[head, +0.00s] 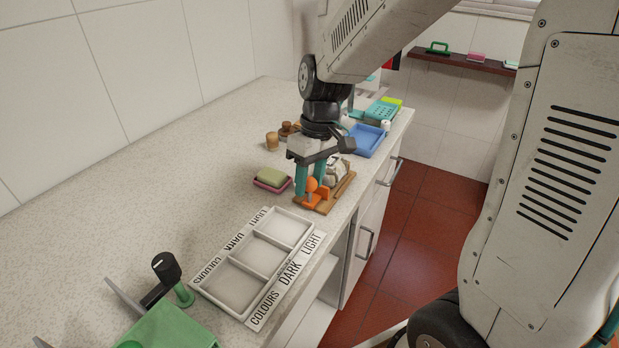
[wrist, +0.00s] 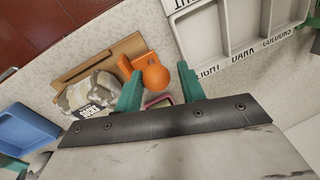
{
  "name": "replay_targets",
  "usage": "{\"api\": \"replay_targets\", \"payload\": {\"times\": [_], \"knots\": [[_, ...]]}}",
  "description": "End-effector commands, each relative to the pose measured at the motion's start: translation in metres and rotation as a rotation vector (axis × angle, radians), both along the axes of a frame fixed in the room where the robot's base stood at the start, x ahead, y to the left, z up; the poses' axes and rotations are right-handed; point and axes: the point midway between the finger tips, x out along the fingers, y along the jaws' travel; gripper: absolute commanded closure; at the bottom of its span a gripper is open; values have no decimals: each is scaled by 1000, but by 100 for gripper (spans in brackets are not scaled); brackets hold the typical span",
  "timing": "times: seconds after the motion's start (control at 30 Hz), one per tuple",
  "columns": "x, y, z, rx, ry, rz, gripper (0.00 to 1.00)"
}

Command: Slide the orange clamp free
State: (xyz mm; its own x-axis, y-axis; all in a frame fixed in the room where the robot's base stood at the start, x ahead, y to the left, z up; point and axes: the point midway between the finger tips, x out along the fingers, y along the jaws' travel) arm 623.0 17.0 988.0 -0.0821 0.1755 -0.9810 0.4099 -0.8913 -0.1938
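The orange clamp (head: 323,193) sits at the near end of a wooden board (head: 343,187) on the counter; its round knob stands toward my gripper. In the wrist view the clamp's knob (wrist: 155,76) and a flat orange part beside it show at the board's end. My gripper (head: 310,184) points down over the clamp. In the wrist view its teal fingers (wrist: 160,82) are apart, with the knob between them, closer to the left finger. A gap shows on the right; contact on the left is unclear. A camouflage-patterned bundle (wrist: 92,95) lies on the board.
A sorting tray (head: 235,287) labelled COLOURS, DARK and LIGHT lies nearer on the counter. A soap on a pink dish (head: 272,185) is left of the board. A blue tray (head: 367,140) stands behind.

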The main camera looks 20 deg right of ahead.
Motion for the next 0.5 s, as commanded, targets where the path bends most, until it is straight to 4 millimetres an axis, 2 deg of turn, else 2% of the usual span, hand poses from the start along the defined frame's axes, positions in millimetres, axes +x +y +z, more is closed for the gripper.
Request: {"api": "replay_targets", "payload": {"times": [0.27, 0.37, 0.5], "knots": [[1, -1, 2, 0, -1, 0, 61], [2, -3, 12, -1, -4, -1, 61], [4, -6, 36, -1, -6, -1, 61]]}}
